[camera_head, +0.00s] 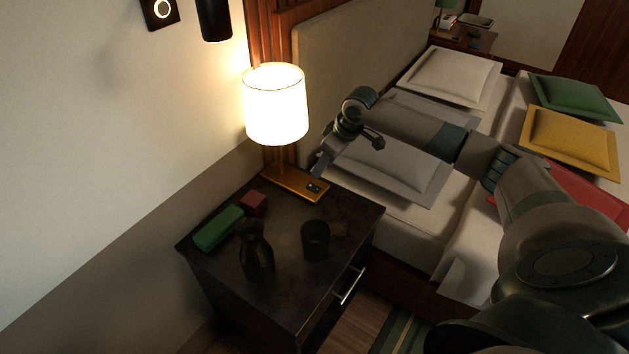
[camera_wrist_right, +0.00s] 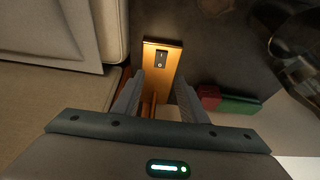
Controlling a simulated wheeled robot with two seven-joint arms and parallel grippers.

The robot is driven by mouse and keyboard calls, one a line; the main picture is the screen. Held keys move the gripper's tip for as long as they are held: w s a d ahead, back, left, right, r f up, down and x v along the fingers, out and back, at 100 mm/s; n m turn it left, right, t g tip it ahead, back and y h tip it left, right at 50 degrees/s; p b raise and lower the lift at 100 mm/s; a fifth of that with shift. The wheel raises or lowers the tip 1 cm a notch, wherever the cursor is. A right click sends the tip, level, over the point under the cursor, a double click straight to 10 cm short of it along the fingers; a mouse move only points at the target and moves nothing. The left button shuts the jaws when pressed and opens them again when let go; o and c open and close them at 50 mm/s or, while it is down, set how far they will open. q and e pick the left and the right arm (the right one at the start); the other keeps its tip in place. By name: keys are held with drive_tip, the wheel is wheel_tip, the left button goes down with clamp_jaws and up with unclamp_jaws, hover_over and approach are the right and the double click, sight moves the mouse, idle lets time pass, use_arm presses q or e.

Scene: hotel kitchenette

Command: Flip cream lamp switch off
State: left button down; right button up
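The cream lamp (camera_head: 276,104) stands at the back of the dark nightstand, and its shade glows brightly. Its brass base (camera_head: 284,178) carries a small dark switch (camera_head: 314,187) near the end toward the bed. In the right wrist view the switch (camera_wrist_right: 161,58) shows on the brass base (camera_wrist_right: 175,48), beyond the fingers. My right gripper (camera_head: 346,160) is above the bed side of the nightstand, to the right of the lamp. My left gripper is not in view.
The nightstand (camera_head: 283,292) also holds a green block (camera_head: 218,229), a red block (camera_head: 253,203), a dark vase (camera_head: 256,250) and a dark cup (camera_head: 315,240). The bed with pillows (camera_head: 455,78) lies to the right. The wall is close on the left.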

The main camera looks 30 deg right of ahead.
sight(311, 186)
drive_tip(key=x, duration=0.8)
drive_tip(key=shift+w+f, duration=0.2)
drive_tip(key=shift+f, duration=0.15)
clamp_jaws()
